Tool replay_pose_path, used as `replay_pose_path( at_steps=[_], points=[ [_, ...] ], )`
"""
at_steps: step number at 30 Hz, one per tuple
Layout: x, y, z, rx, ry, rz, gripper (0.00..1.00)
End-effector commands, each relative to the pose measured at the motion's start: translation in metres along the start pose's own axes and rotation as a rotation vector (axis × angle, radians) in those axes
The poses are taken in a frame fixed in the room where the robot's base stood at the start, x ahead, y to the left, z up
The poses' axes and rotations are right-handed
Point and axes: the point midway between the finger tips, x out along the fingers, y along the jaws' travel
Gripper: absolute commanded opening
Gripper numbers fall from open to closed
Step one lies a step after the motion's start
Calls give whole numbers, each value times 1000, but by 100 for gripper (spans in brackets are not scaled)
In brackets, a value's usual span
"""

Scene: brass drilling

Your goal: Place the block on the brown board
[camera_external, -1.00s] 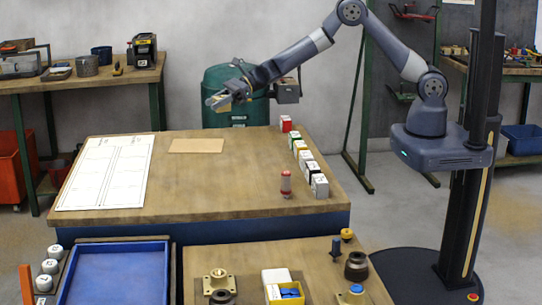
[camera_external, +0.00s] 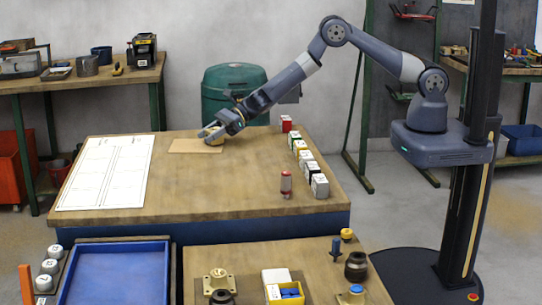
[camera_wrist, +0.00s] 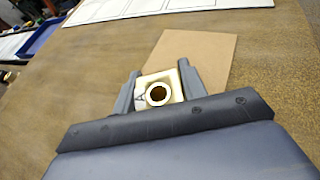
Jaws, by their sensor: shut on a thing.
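A pale cream block with a round brass-rimmed hole (camera_wrist: 158,94) is between the fingers of my gripper (camera_wrist: 158,72) in the wrist view. My gripper is shut on it. The flat brown board (camera_external: 188,147) lies on the back part of the wooden table. In the external view my gripper (camera_external: 211,134) is low at the right end of the board. In the wrist view the board (camera_wrist: 203,55) extends beyond the block, which overlaps its near edge. The block's underside is hidden, so I cannot tell whether it touches the board.
A white printed sheet (camera_external: 108,172) lies left of the board on the table (camera_external: 220,185). A green bin (camera_external: 234,90) stands behind. The table's middle is clear.

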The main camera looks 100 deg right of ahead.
Motion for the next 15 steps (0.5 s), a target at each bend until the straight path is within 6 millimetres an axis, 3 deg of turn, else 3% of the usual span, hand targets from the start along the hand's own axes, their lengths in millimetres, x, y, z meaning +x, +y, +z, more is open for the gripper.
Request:
replay_pose_path(
  at_steps=[14, 15],
  points=[
    [3, 0, -5, -1, -5, 0, 0],
    [3, 0, -7, 0, -1, 0, 41]
  ],
)
